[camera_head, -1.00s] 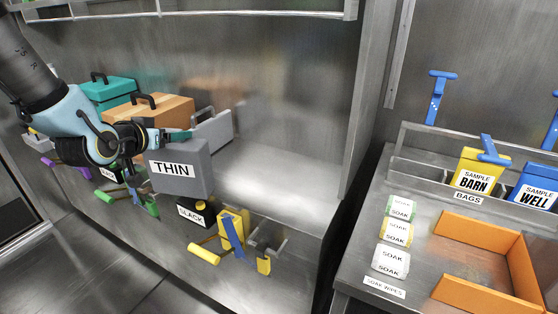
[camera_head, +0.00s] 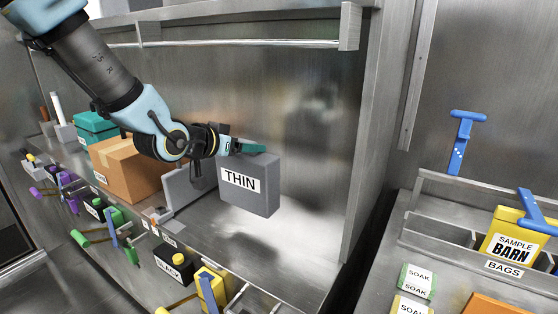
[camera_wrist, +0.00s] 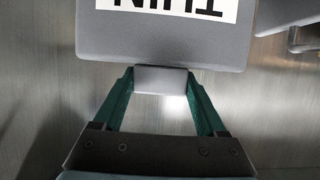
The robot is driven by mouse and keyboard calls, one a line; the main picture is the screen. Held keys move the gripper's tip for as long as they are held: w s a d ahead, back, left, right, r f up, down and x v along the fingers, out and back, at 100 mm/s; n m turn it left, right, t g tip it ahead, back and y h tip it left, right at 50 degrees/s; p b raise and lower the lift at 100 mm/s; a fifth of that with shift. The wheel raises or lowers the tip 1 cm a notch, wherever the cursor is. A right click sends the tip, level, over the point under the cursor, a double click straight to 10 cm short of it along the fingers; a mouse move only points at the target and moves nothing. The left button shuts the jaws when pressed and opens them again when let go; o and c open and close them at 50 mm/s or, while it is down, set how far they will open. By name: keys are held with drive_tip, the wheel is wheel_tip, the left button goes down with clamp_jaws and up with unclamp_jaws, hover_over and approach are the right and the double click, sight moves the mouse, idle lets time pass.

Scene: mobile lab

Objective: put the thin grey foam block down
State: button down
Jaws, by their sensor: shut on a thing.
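The thin grey foam block (camera_head: 258,192) is a grey slab with a white label reading THIN. My gripper (camera_head: 262,149) is shut on its top edge and holds it roughly upright above the steel shelf (camera_head: 305,225). A dark shadow lies on the shelf below it, and the block looks clear of the surface. In the wrist view, my gripper's green fingers (camera_wrist: 162,88) close on a narrow grey tab of the block (camera_wrist: 160,55), and the label shows upside down.
Left of the block stand a grey piece (camera_head: 185,187), an orange-brown box (camera_head: 128,165) and a teal box (camera_head: 95,130). Black (camera_head: 178,266) and yellow (camera_head: 212,286) containers hang along the front edge. Bare shelf lies under and right of the block, up to the side wall (camera_head: 372,150).

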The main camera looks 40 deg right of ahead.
drive_tip(key=p, duration=0.4)
hover_over(284, 152)
drive_tip(key=a, duration=0.3)
drive_tip(key=shift+s+a+r, duration=0.1)
drive_tip(key=shift+s+a, duration=0.1)
drive_tip(key=shift+s, duration=0.2)
drive_tip(key=f, duration=0.2)
drive_tip(key=shift+a+f, duration=0.25)
drive_tip(key=shift+f, duration=0.1)
wheel_tip(284, 152, down, 3)
drive_tip(key=shift+f+p, duration=0.2)
drive_tip(key=shift+p, duration=0.65)
drive_tip(key=shift+d+f+p, duration=0.2)
drive_tip(key=shift+f+p, duration=0.25)
drive_tip(key=shift+f, duration=0.15)
drive_tip(key=shift+f+b, duration=0.2)
drive_tip(key=shift+b, duration=0.1)
unclamp_jaws()
drive_tip(key=shift+r, duration=0.1)
